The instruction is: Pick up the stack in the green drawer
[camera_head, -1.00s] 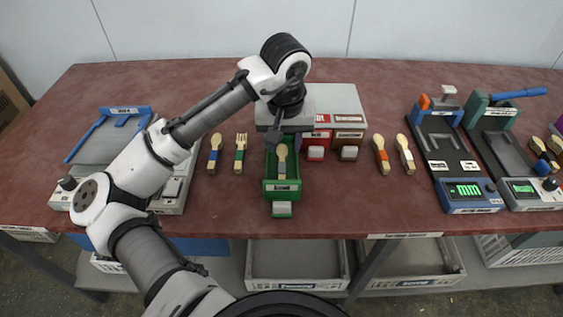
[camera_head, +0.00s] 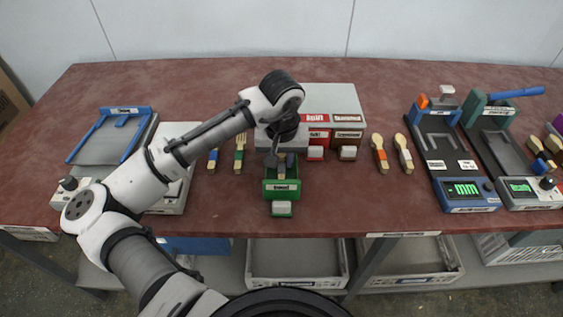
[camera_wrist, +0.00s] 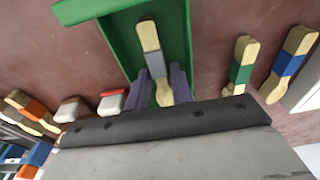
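The green drawer (camera_head: 268,183) is pulled out toward the front of the table; its inside also shows in the wrist view (camera_wrist: 119,33). In it lies a stack of wooden spoons with a grey band (camera_wrist: 155,66), pale at both ends. My gripper (camera_wrist: 160,80) is low over the drawer, its two purple fingers on either side of the stack. The fingers look open, with small gaps beside the stack. In the head view my wrist hides most of the stack.
Red (camera_head: 316,154) and brown (camera_head: 348,154) drawers are closed beside the green one. Banded utensils lie left, blue (camera_head: 213,160) and green (camera_head: 239,153), and right, orange (camera_head: 380,154) and white (camera_head: 404,153). Machines stand at both sides.

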